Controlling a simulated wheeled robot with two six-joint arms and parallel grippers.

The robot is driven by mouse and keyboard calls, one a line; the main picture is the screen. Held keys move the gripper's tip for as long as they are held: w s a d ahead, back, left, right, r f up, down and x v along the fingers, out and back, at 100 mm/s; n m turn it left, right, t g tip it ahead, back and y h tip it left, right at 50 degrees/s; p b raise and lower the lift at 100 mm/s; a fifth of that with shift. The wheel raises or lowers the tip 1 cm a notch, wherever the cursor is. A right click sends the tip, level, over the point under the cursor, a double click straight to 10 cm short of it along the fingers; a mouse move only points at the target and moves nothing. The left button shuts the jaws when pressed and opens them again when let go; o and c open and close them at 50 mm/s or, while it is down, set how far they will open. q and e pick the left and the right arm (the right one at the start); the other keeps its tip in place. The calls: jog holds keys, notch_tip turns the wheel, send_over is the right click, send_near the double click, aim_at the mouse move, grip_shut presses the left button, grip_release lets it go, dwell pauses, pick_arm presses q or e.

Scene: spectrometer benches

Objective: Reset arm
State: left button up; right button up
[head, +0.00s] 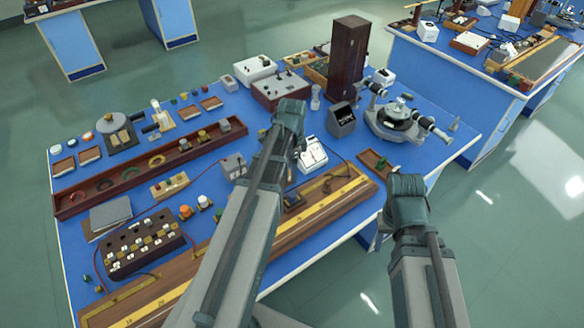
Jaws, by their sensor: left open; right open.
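My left arm (240,235) reaches in from the bottom over the blue bench, and its bent joint (290,115) is above the middle of the bench. My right arm (425,270) comes up at the lower right, and its joint (407,190) is beside the bench's front right edge. No fingertips of either gripper show; they are hidden behind or below the arm links. I see nothing held.
The blue bench (330,240) is crowded. It holds a spectrometer (398,122), a tall dark wooden box (347,60), a long brown trough (150,168), a wooden rail with a yellow scale (325,205) and a dark plug box (140,246). Floor is open at right.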

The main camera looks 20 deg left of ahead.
pick_arm(q)
jog(key=shift+d, duration=0.1)
dwell(0.5)
jog(key=s+d+f+n+b, duration=0.2)
jog(key=s+d+n, duration=0.1)
jog(key=s+d, duration=0.4)
jog(key=s+d+f+n+y+b, duration=0.1)
jog(key=s+d+n, duration=0.3)
jog(key=d, duration=1)
jog(key=s+b, duration=0.1)
jog(key=s, duration=0.2)
jog(key=shift+f, duration=0.4)
